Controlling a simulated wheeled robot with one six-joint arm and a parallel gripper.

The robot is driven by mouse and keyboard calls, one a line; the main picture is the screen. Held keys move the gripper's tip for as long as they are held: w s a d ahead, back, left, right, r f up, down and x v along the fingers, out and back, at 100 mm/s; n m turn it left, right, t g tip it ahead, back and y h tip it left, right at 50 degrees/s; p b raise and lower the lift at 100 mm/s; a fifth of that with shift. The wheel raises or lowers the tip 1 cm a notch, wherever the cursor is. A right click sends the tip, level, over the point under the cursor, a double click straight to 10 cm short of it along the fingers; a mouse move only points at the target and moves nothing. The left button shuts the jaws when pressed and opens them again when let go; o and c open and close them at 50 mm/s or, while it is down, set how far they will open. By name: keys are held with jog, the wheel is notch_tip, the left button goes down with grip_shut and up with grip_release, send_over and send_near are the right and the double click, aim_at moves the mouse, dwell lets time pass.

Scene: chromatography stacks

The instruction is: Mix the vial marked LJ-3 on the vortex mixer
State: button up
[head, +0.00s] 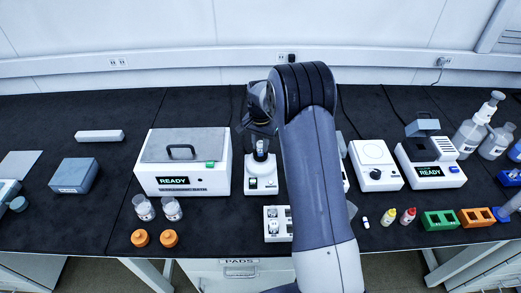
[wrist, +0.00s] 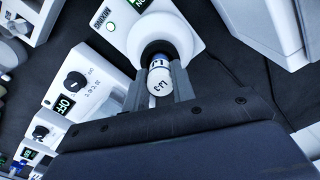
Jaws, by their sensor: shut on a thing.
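The vial marked LJ-3 (wrist: 161,88), with a white printed cap, is between the two grey fingers of my gripper (wrist: 165,92) in the wrist view. My gripper is shut on it. The vial's lower end is at the black cup of the white vortex mixer (wrist: 185,35); whether it presses into the cup is hard to tell. The mixer's panel has dark lettering that seems to read MIXING and a green lit patch. In the head view the vortex mixer (head: 263,184) stands left of my arm, with my gripper (head: 262,137) above it, partly hidden.
An ultrasonic bath (head: 185,180) reading READY stands to the left. A white device with a round plate (head: 375,165) and another READY instrument (head: 431,172) stand to the right. Orange caps (head: 140,238), clear jars (head: 172,208) and a white rack (head: 277,224) are near the front.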

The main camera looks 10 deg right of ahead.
aim_at(260, 143)
jog(key=shift+r, duration=0.1)
jog(key=o, duration=0.8)
jog(key=shift+o, duration=0.7)
jog(key=o, duration=0.4)
jog(key=shift+r+p, duration=1.9)
jog(key=shift+r, duration=1.1)
jog(key=shift+c, duration=0.3)
